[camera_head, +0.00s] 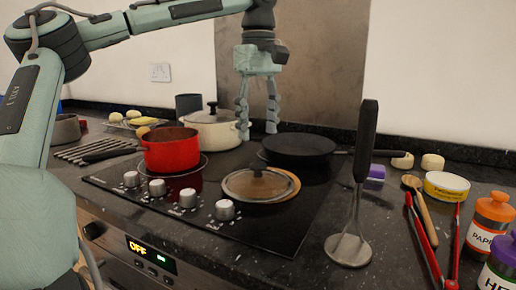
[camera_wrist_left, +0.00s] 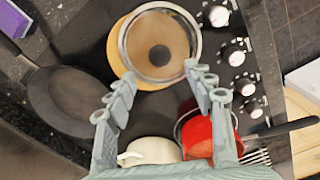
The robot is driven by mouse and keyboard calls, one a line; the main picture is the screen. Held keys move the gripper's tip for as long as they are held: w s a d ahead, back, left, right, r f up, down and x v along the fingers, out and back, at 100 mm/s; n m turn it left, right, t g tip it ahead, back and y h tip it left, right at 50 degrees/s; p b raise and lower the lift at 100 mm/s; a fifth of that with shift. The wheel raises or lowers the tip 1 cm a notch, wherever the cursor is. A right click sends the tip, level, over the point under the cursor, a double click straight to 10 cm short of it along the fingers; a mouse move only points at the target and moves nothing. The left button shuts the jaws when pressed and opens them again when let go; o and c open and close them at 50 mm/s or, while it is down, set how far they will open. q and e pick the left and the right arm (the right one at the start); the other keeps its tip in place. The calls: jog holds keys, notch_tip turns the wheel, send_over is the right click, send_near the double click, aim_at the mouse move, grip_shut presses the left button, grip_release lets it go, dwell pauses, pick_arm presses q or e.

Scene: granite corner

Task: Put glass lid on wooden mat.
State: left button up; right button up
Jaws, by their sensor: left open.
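The glass lid (camera_head: 256,185) lies on the cooktop side nearest me, with a dark knob and metal rim. The round wooden mat (camera_head: 294,183) shows as a tan edge under and beside the lid. In the left wrist view the lid (camera_wrist_left: 184,70) covers most of the mat (camera_wrist_left: 116,58), whose edge shows on its left. My left gripper (camera_head: 257,120) is open and empty, pointing down behind the lid near the white pot. In the wrist view its fingertips (camera_wrist_left: 160,80) are spread apart over the cooktop. My right gripper is not in view.
A red pot (camera_head: 170,152), a white lidded pot (camera_head: 212,133) and a black pan (camera_head: 298,147) stand around the lid. Tongs (camera_head: 424,240) and spice jars (camera_head: 492,222) crowd the right counter.

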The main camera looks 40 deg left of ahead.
pick_arm(q)
jog(key=shift+r, duration=1.8)
